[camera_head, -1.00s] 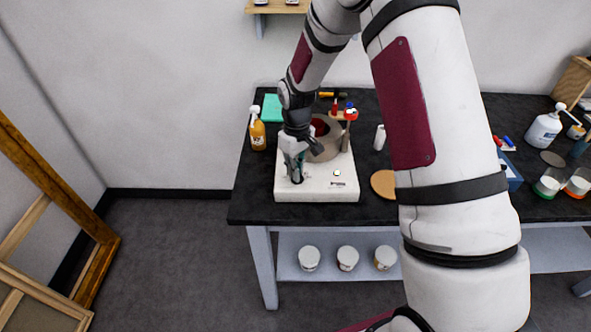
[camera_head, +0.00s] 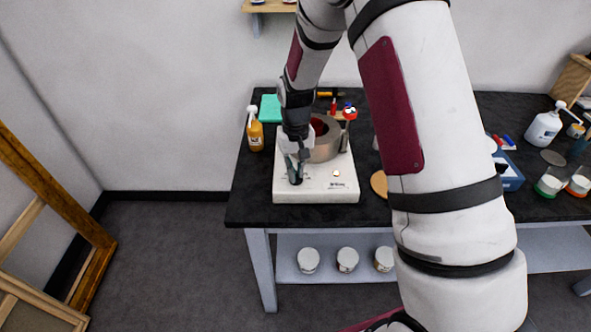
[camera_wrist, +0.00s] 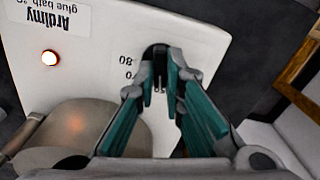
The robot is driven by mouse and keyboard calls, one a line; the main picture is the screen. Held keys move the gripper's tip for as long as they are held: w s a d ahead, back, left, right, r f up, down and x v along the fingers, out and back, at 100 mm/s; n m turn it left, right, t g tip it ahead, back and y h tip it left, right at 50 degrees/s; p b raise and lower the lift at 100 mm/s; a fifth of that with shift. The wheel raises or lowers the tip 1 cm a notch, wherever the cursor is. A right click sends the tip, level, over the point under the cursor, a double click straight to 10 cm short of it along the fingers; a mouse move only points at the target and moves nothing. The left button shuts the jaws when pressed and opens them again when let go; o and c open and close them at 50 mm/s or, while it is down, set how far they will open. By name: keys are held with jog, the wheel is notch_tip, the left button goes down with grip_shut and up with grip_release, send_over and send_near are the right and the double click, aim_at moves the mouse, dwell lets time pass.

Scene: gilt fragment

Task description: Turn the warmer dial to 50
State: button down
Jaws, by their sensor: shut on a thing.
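The white glue warmer (camera_head: 315,190) sits on the black tabletop, with a metal pot (camera_head: 327,150) on top. It also fills much of the wrist view (camera_wrist: 110,60). My gripper (camera_head: 295,176) points down at the warmer's front left. In the wrist view its teal-padded fingers (camera_wrist: 160,78) are shut on the dark dial (camera_wrist: 156,52), one finger on each side. Printed numbers 80 and 70 show beside the dial, and part of what looks like 50 shows between the fingers. The dial's pointer mark is not clear, so I cannot read its setting.
A lit round lamp (camera_wrist: 49,58) glows on the warmer's panel. An amber pump bottle (camera_head: 255,130) stands left of the warmer, near a teal pad (camera_head: 270,107). A round cork-coloured disc (camera_head: 379,184) lies to the right, partly behind my arm. Several white tubs stand on the lower shelf.

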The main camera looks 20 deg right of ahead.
jog(key=c, duration=1.7)
grip_release()
jog(key=shift+r, duration=0.1)
notch_tip(320, 180, up, 12)
jog(key=shift+f, duration=0.1)
